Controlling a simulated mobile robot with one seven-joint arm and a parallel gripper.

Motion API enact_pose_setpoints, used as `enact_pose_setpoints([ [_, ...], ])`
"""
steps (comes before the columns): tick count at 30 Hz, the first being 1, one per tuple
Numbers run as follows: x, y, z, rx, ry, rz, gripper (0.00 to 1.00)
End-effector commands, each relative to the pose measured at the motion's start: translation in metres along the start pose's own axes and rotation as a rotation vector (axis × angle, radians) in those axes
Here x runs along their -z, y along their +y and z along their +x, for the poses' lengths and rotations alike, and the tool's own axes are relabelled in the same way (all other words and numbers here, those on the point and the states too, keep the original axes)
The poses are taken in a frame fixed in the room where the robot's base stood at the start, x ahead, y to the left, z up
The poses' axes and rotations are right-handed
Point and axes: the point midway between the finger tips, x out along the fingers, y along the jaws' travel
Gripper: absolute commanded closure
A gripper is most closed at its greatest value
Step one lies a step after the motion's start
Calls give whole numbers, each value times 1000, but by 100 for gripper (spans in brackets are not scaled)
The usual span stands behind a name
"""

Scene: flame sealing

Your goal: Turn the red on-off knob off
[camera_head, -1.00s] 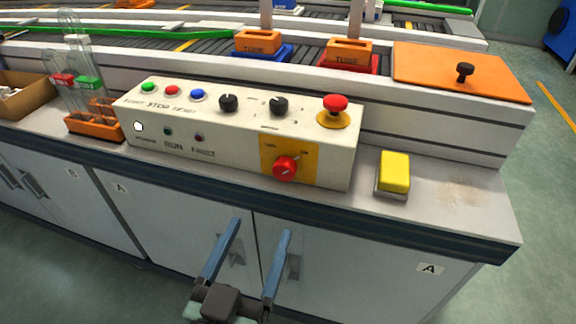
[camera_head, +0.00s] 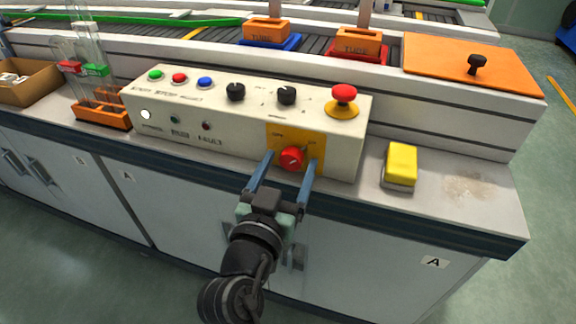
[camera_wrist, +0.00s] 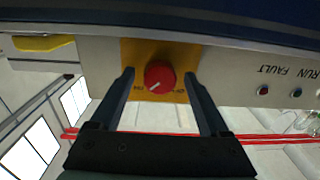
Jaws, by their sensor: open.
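The red on-off knob (camera_head: 291,158) sits on a yellow plate (camera_head: 311,141) on the front of the cream control box (camera_head: 229,133). My gripper (camera_head: 290,161) is open, with its two blue fingers on either side of the knob. In the wrist view the knob (camera_wrist: 160,77) lies between the fingertips (camera_wrist: 159,75), with a visible gap on each side. A pale pointer mark on the knob slants toward one of the plate's labels, which I cannot read clearly there. I cannot tell how deep the fingers reach around the knob.
A red emergency button (camera_head: 343,93) stands on top of the box above the knob. A yellow block (camera_head: 401,164) stands on the bench to the right. Black dials (camera_head: 287,95) and coloured buttons are on the box top. An orange tube rack (camera_head: 103,112) stands at left.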

Motion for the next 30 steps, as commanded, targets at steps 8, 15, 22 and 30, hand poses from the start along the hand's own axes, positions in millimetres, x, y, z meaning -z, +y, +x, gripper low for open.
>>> enact_pose_setpoints([
  [8,0,0,0,0,0,0,39],
  [15,0,0,0,0,0,0,82],
  [22,0,0,0,0,0,-2,100],
  [30,1,0,0,0,-1,-64,100],
])
